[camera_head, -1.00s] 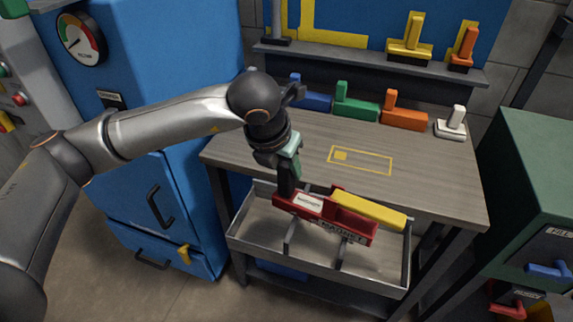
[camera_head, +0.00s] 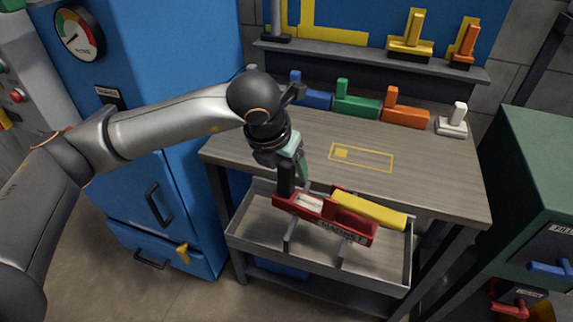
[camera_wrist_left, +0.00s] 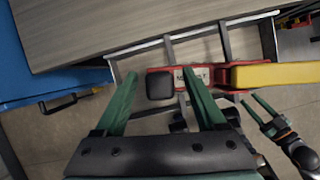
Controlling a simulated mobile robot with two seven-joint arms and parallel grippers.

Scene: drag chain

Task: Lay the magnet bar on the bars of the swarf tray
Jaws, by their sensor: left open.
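The magnet bar (camera_head: 345,228) is red, with a white label, a yellow bar-shaped part (camera_head: 368,209) and a black upright post (camera_head: 286,181). It lies across the thin cross bars (camera_head: 290,236) of the grey swarf tray (camera_head: 375,280). My left gripper (camera_head: 294,177) is above the bar's left end and open. In the left wrist view its green fingers (camera_wrist_left: 158,76) stand apart on either side of the black post (camera_wrist_left: 160,87). Its far finger is partly hidden in the head view. My right gripper (camera_wrist_left: 256,106) shows small in the left wrist view, fingers apart.
The wooden bench (camera_head: 270,160) with a yellow marked outline is behind the tray. Blue, green, orange and white handled blocks line its back edge. A blue cabinet (camera_head: 180,90) stands at left, a green one (camera_head: 540,170) at right. The bench's middle is clear.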

